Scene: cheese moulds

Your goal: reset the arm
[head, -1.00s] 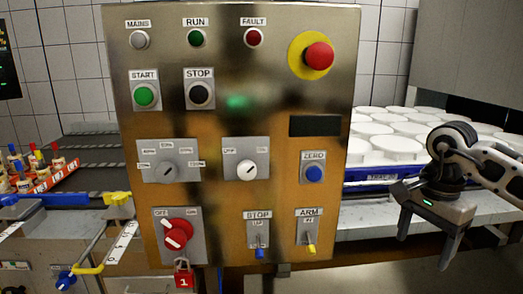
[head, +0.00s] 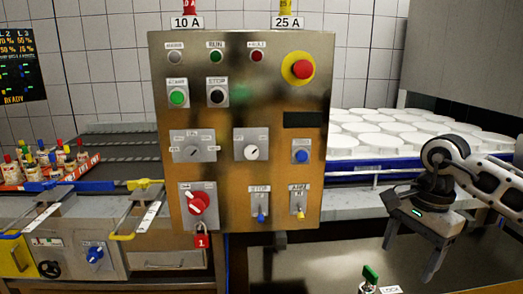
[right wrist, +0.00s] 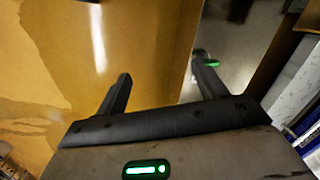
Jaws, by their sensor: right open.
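My right gripper (head: 409,262) hangs at the right of the head view, open and empty, with its fingers pointing down. It is to the right of the brass control panel (head: 225,125) and apart from it. In the right wrist view the two dark fingers (right wrist: 163,72) are spread, with nothing between them and a plain brass surface (right wrist: 150,40) beyond. On the panel's lower right is the switch labelled ARM, with a yellow-tipped lever (head: 300,214). My left gripper is not in view.
The panel also carries a red emergency button (head: 302,69), a blue button (head: 301,156), a red rotary switch (head: 198,203) and a red padlock (head: 201,241). White round moulds (head: 375,143) stand behind on the right. A green-handled item (head: 370,273) is low in front. Bottles (head: 60,155) stand at left.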

